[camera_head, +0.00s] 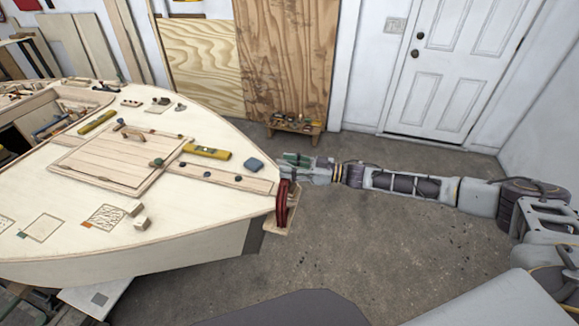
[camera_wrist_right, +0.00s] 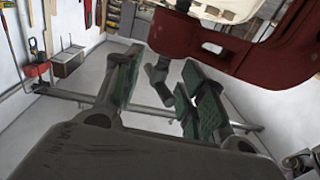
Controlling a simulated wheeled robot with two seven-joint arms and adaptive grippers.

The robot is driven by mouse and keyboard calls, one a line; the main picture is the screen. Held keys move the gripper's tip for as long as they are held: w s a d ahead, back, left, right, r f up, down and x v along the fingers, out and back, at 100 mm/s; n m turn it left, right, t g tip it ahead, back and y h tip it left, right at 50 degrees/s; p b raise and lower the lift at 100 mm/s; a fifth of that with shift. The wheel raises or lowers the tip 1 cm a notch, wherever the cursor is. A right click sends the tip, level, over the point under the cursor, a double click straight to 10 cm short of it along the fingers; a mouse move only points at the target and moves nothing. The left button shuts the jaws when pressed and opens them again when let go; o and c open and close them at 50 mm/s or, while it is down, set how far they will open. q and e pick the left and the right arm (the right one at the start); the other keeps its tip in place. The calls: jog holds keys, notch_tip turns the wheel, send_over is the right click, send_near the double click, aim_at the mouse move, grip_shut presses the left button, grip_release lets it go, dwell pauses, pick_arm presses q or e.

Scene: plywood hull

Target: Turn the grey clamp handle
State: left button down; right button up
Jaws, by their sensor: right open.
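A red clamp (camera_head: 282,205) sits at the pointed end of the plywood hull (camera_head: 200,235); its red frame fills the upper right of the right wrist view (camera_wrist_right: 245,50). A dark grey bar (camera_wrist_right: 157,75), which looks like the clamp handle, hangs below the red frame, between my finger pads in that view. I cannot tell whether the pads touch it. In the head view the handle is hidden or too small to make out. My right gripper (camera_head: 298,162) is open at the clamp; its green-padded fingers also show in the wrist view (camera_wrist_right: 160,64). My left gripper is out of view.
The deck carries a hatch (camera_head: 115,160), a yellow level (camera_head: 206,152), a blue-grey block (camera_head: 254,164) and small wooden blocks. A low wooden stool (camera_head: 294,128) stands behind my right gripper. The concrete floor (camera_head: 340,240) right of the hull is clear.

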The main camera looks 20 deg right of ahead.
jog(key=shift+c, duration=0.3)
grip_shut()
dwell(0.9)
jog(key=shift+o, duration=0.3)
grip_release()
jog(key=shift+d, duration=0.1)
jog(key=v, duration=1.1)
jog(key=shift+s+d, duration=0.25)
jog(key=shift+d, duration=0.1)
jog(key=shift+o, duration=0.6)
